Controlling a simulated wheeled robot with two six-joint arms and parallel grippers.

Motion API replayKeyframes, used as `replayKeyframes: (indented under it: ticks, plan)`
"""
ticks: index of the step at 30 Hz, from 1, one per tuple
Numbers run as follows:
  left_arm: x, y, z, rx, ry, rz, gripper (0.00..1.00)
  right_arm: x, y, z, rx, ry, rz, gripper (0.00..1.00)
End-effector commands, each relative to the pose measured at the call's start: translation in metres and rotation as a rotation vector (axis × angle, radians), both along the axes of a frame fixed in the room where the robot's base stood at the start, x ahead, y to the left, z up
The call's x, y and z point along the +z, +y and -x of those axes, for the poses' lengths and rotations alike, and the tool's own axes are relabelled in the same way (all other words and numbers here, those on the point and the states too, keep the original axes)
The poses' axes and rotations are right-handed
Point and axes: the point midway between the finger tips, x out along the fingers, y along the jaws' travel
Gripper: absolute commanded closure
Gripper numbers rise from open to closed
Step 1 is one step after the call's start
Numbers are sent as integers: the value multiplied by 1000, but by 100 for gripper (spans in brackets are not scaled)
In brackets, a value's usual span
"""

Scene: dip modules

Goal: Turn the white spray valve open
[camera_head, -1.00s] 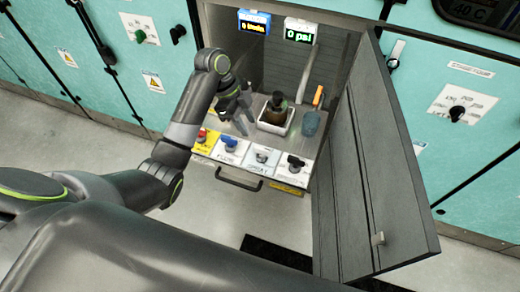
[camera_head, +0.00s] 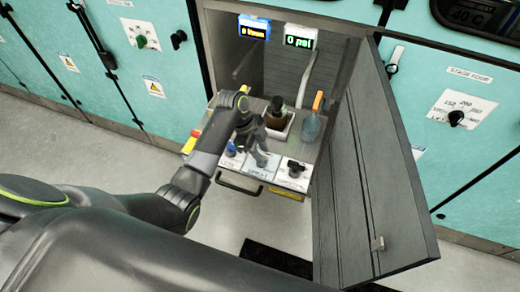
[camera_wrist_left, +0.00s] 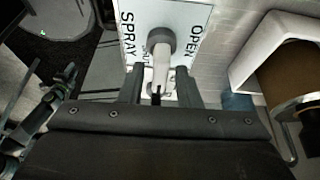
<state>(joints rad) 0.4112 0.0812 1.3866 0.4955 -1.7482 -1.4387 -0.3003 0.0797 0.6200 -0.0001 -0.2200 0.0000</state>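The white spray valve (camera_wrist_left: 161,42) shows in the left wrist view as a pale round knob with a handle extending down the picture. It sits on a white plate (camera_wrist_left: 130,18) marked SPRAY and OPEN. My left gripper (camera_wrist_left: 159,80) is open, with one finger on each side of the handle and visible gaps between. In the head view my left gripper (camera_head: 259,156) is over the white-labelled plate (camera_head: 260,170) on the front panel and mostly hides the valve. My right gripper is not in view.
A blue valve (camera_head: 231,149) is to the left and a black valve (camera_head: 295,168) to the right. The open cabinet door (camera_head: 365,170) bounds the right. A display (camera_head: 299,41) reads 0 psi.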

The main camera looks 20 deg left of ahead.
Motion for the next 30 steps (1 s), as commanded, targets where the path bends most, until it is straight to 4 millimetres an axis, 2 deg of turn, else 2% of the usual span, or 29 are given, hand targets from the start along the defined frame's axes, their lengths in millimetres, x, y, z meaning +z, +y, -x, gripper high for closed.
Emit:
replayKeyframes:
  ticks: [1, 6, 7, 17, 23, 30]
  plan:
    - [0, 0, 0, 0, 0, 0, 77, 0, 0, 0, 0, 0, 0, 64]
    - [0, 0, 0, 0, 0, 0, 99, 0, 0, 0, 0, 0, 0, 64]
    - [0, 0, 0, 0, 0, 0, 100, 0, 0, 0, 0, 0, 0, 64]
    - [2, 0, 1, 32, 1, 0, 100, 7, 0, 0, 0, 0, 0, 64]
    - [5, 1, 2, 133, 2, -1, 100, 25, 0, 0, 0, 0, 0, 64]
    - [7, 0, 3, 336, 3, 0, 100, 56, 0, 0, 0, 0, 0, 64]
